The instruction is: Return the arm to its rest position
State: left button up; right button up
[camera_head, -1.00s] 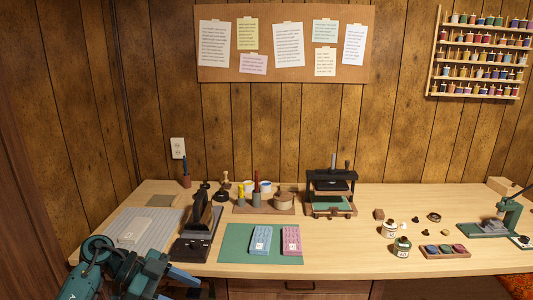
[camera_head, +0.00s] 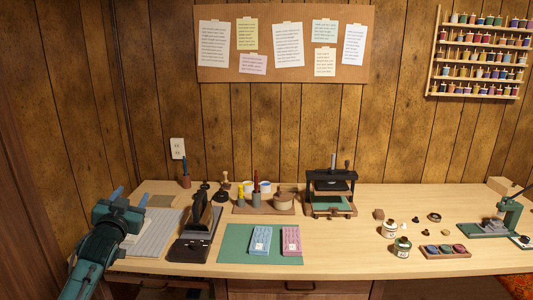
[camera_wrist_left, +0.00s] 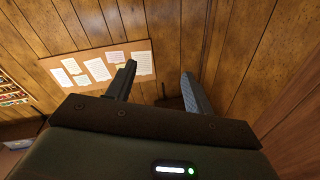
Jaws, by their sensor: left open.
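My left arm comes in from the lower left in the head view. Its gripper (camera_head: 131,194) is raised over the left end of the workbench (camera_head: 330,255), fingers pointing away toward the wall. The fingers also show in the left wrist view (camera_wrist_left: 160,72), spread apart with nothing between them. Behind them there are the wood-panelled wall and the pinboard (camera_wrist_left: 100,66). The gripper and forearm cover part of the grey ridged mat (camera_head: 155,233). My right gripper is in neither view.
A black stamp-like device (camera_head: 194,246) stands just right of my left arm. A green mat (camera_head: 232,250) holds a blue block (camera_head: 260,240) and a pink block (camera_head: 291,240). A black press (camera_head: 331,190) stands at the back. The bench's front middle is clear.

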pick_arm(q)
jog(key=s+d+f+g+h, duration=0.1)
jog(key=s+d+f+g, duration=0.1)
jog(key=s+d+f, duration=0.4)
jog(key=s+d+f+m+g+h, duration=0.1)
jog(key=s+d+f, duration=0.1)
jog(key=s+f, duration=0.5)
jog(key=s+d+f+g+h, duration=0.1)
jog(key=s+d+f+g, duration=0.15)
jog(key=f, duration=0.65)
jog(key=s+d+f+g, duration=0.1)
jog(key=s+d+f, duration=0.1)
jog(key=s, duration=0.6)
jog(key=s+d+f+g+h, duration=0.1)
jog(key=s+d+f, duration=0.1)
jog(key=s+d, duration=0.3)
jog(key=s+d+f+g+h, duration=0.1)
jog(key=s+d+f, duration=0.2)
jog(key=s, duration=0.8)
jog(key=shift+d+n, duration=0.3)
jog(key=shift+s+f, duration=0.1)
jog(key=shift+c, duration=0.2)
